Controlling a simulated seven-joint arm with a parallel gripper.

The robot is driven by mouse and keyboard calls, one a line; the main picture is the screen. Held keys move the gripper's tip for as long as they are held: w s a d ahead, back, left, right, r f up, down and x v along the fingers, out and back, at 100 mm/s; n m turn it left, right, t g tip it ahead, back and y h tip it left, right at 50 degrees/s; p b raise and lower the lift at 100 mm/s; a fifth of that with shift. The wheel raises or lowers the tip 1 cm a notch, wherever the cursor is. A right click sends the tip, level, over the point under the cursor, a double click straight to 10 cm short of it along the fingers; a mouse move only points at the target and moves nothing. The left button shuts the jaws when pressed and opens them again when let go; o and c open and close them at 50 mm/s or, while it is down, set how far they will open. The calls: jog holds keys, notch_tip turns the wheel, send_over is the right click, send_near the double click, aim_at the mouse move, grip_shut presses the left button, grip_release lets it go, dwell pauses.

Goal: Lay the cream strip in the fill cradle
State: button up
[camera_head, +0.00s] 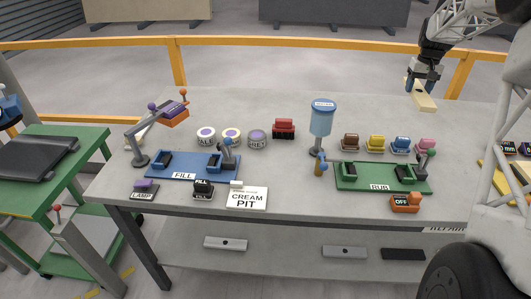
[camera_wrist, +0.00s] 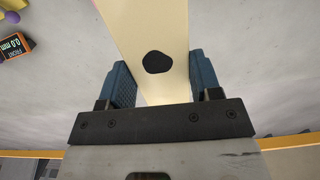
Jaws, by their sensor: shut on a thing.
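My gripper (camera_head: 422,84) is at the upper right in the head view, above the back right of the slab. It is shut on the cream strip (camera_head: 421,97), a pale flat bar. In the wrist view the strip (camera_wrist: 150,30) runs up between the two blue finger pads and shows a dark round spot on its face. The fill cradle (camera_head: 192,173) is a blue plate labelled FILL with two dark blocks, at the left of the slab. It is far from my gripper, and nothing is seen lying across its blocks.
A green RUN cradle (camera_head: 382,184) stands right of a blue dispenser (camera_head: 321,120). Coloured blocks (camera_head: 377,143) line up behind it. Round tins (camera_head: 231,135) and a red block (camera_head: 283,128) stand behind the fill cradle. A lamp arm (camera_head: 150,132) rises at its left. A CREAM PIT sign (camera_head: 246,199) stands in front.

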jog(key=w+a+r+n, duration=0.2)
jog(key=a+n, duration=0.3)
jog(key=a, duration=1.9)
jog(key=w+a+r+n, duration=0.15)
jog(key=a+n, duration=0.35)
jog(key=a, duration=1.9)
jog(key=n, duration=0.9)
send_over(185, 163)
notch_tip(185, 163, down, 14)
jog(key=shift+f, duration=0.2)
jog(key=shift+s+d, duration=0.1)
jog(key=shift+f, duration=2.5)
jog(key=shift+f, duration=2.55)
